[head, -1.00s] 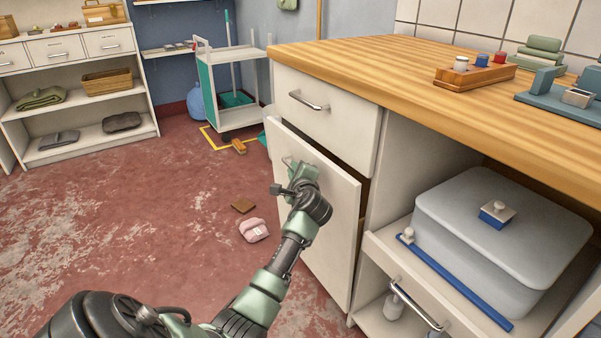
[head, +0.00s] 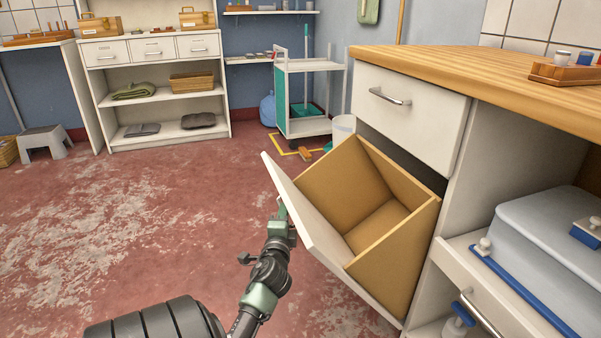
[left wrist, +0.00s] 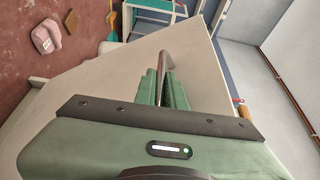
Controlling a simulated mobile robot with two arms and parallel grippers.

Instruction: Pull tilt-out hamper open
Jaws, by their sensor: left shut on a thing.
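The tilt-out hamper (head: 335,262) stands tilted wide open below a drawer in the wooden-topped counter. Its tan inside is in view and looks empty. Its white front panel leans out toward the left. My left gripper (head: 283,215) is at the outer face of that panel in the head view. In the left wrist view my left gripper (left wrist: 163,88) is shut on the hamper's metal bar handle (left wrist: 165,66), in front of the white panel. In the head view the handle is hidden behind the panel and gripper. My right gripper is not in view.
A closed drawer (head: 410,110) sits above the hamper. A pull-out shelf with a grey-blue bin (head: 550,250) stands at the right. A trolley (head: 308,100) and white bucket (head: 343,130) are behind. The red floor at the left is mostly clear.

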